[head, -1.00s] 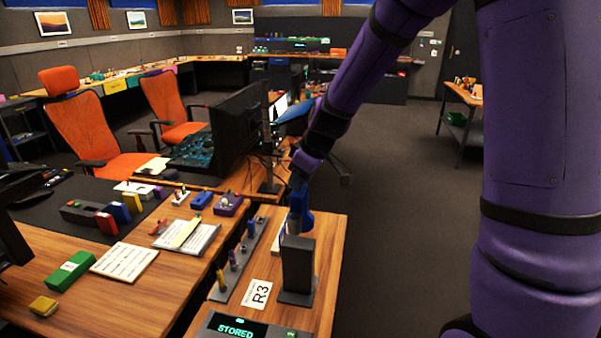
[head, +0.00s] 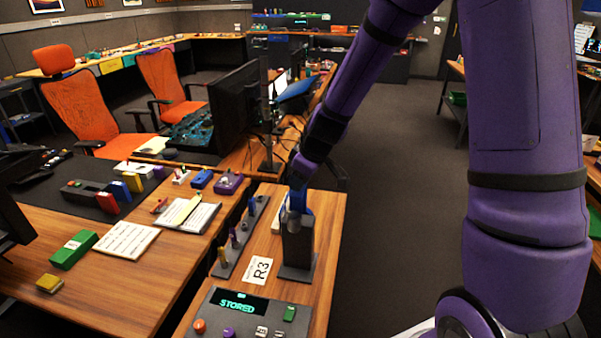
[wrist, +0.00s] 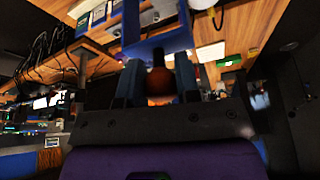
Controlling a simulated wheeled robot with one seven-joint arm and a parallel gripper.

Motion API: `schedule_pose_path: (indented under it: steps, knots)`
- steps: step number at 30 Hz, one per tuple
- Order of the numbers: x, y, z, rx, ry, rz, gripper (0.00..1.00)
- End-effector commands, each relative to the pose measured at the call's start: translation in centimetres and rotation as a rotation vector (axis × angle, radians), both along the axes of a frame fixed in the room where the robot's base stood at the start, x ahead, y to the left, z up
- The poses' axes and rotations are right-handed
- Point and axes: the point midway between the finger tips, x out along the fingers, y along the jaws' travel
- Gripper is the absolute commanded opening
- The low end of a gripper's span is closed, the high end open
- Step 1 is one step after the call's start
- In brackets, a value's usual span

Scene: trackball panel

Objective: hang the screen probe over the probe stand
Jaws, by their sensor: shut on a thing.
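The probe stand (head: 298,243) is a dark upright block on a flat foot, on the wooden side bench. My gripper (head: 299,183) is above the top of the stand, pointing down. It is shut on the screen probe (head: 308,204), a blue piece that shows at the top of the stand. I cannot tell whether the probe touches the stand or rests over it. In the wrist view my gripper's two fingers (wrist: 157,86) flank a brownish round part, with the probe's blue frame (wrist: 157,46) just beyond. The stand hides the lower part of the probe.
A grey strip (head: 242,236) with several small coloured pieces lies left of the stand. An R3 label (head: 260,269) and a console reading STORED (head: 240,303) are nearer me. A monitor (head: 238,110) stands behind left. Open floor lies to the right.

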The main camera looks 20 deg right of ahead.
Motion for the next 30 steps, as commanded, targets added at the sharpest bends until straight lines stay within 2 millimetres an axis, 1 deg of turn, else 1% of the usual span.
schedule_pose_path:
  steps: [2, 30]
  knots:
    - [-0.3, 0.1, -0.4, 0.000, 0.001, -0.002, 0.00]
    - [-0.3, 0.2, -6.8, 0.001, 0.002, -0.001, 0.00]
